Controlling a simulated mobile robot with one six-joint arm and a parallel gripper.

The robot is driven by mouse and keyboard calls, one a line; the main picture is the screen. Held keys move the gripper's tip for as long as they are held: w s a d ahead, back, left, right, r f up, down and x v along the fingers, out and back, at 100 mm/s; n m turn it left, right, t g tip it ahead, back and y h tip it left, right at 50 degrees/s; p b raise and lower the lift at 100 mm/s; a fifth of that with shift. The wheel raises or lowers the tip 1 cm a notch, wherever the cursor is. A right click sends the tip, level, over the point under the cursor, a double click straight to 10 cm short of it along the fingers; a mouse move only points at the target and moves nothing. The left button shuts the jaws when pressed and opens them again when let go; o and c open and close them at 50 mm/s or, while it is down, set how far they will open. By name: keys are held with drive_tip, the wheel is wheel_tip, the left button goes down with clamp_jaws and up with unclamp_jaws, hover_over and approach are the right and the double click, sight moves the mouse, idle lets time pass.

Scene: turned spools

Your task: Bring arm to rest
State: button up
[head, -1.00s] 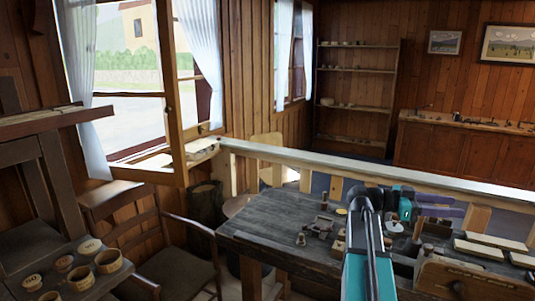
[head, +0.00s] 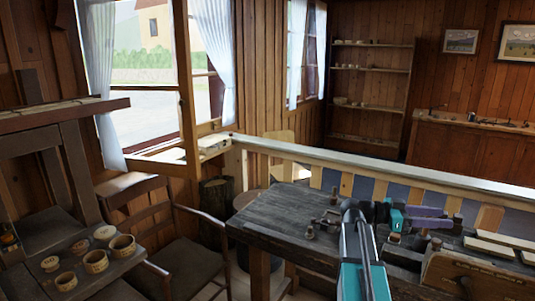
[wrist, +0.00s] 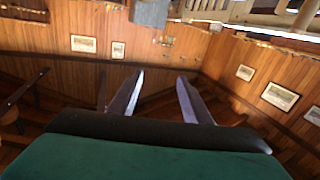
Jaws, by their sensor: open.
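My arm reaches out over the dark wooden workbench (head: 275,221) in the head view. My gripper (head: 445,219) is at its end, teal with purple fingers pointing right, above the cluttered right part of the bench. In the wrist view my gripper (wrist: 157,92) shows two purple fingers spread apart with nothing between them. That view looks out over the room's wood-panelled walls. The arm hides part of the bench top.
A slatted railing (head: 330,165) runs behind the bench. Several small turned pieces and pale-topped blocks (head: 488,248) lie on the bench. A chair (head: 185,260) and a shelf with several round boxes (head: 95,262) stand at left. The bench's left part is bare.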

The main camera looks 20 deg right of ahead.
drive_tip(key=w+a+f+n+t+b, duration=0.25)
drive_tip(key=a+f, duration=0.25)
drive_tip(key=f, duration=0.7)
drive_tip(key=w+a+f+n+t+y+b, duration=0.1)
drive_tip(key=w+a+f+n+b, duration=0.3)
drive_tip(key=f, duration=0.8)
drive_tip(key=a+f+n+t, duration=0.1)
drive_tip(key=a+f, duration=0.5)
drive_tip(key=f, duration=0.6)
drive_tip(key=s+a+f+n+y+b, duration=0.1)
drive_tip(key=s+a+f+n, duration=0.1)
drive_tip(key=a+f, duration=0.45)
drive_tip(key=s+a+f+n+y+b, duration=0.1)
drive_tip(key=s+a+f+n+y, duration=0.15)
drive_tip(key=f, duration=0.65)
drive_tip(key=s+a+f+n+y+b, duration=0.1)
drive_tip(key=s+a+f, duration=0.1)
drive_tip(key=a+f, duration=0.45)
drive_tip(key=s+a+f+n+g+y+b, duration=0.1)
drive_tip(key=s+a+f+n+y+b, duration=0.4)
drive_tip(key=s+a+f, duration=1.25)
drive_tip(key=shift+w+a+f+n+y+p, duration=0.25)
drive_tip(key=shift+a+f+n+y+p, duration=0.15)
drive_tip(key=shift+a+n+y, duration=0.45)
drive_tip(key=shift+w+a+f+n+y+p, duration=0.3)
drive_tip(key=shift+a+f+n+y+p, duration=0.1)
drive_tip(key=shift+a+n+y, duration=0.45)
drive_tip(key=shift+w+a+f+n+y+p, duration=0.25)
drive_tip(key=shift+a+f+n+y+p, duration=0.15)
drive_tip(key=shift+a+n+y, duration=0.45)
